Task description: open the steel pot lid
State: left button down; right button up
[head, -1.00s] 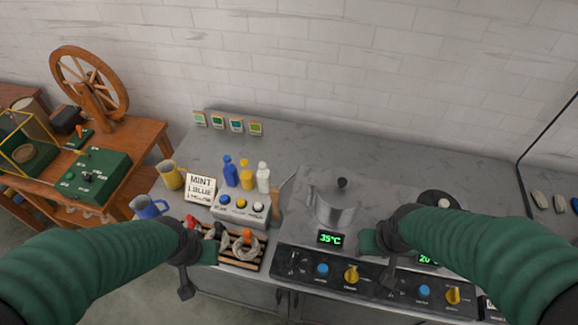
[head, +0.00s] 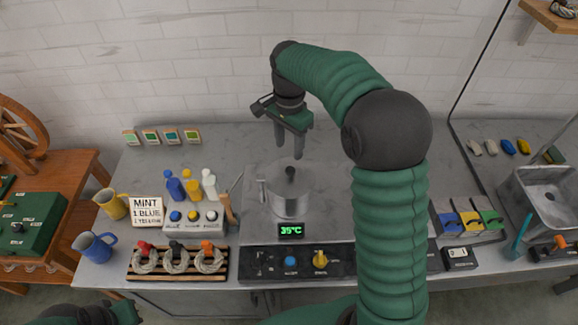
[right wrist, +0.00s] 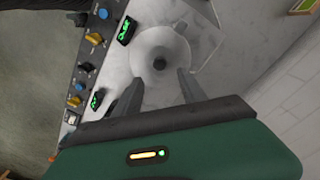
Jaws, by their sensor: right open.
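The steel pot (head: 290,201) stands on the stove top, with its lid on and a dark round knob (head: 290,174) in the lid's middle. The wrist view also shows the pot from above, with the lid (right wrist: 146,46) and its knob (right wrist: 159,64) between and beyond the fingers. My right gripper (head: 289,156) points down just above the knob and slightly behind it in the picture. Its two fingers are apart and hold nothing. My left gripper (head: 128,312) shows only partly at the bottom left edge, away from the pot; its jaws are not clear.
A display reading 35°C (head: 291,230) and knobs are on the stove front. Left of the pot are a wooden-handled tool (head: 227,208), bottles (head: 193,188), a button box (head: 194,218) and a rack of skeins (head: 178,262). Clear counter lies behind the pot.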

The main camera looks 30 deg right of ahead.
aim_at(290, 169)
jog(key=f, duration=0.9)
jog(key=shift+d+f, duration=0.2)
jog(key=shift+f, duration=0.1)
jog(key=shift+c, duration=0.2)
grip_shut()
jog(key=shift+r, duration=0.1)
dwell(0.5)
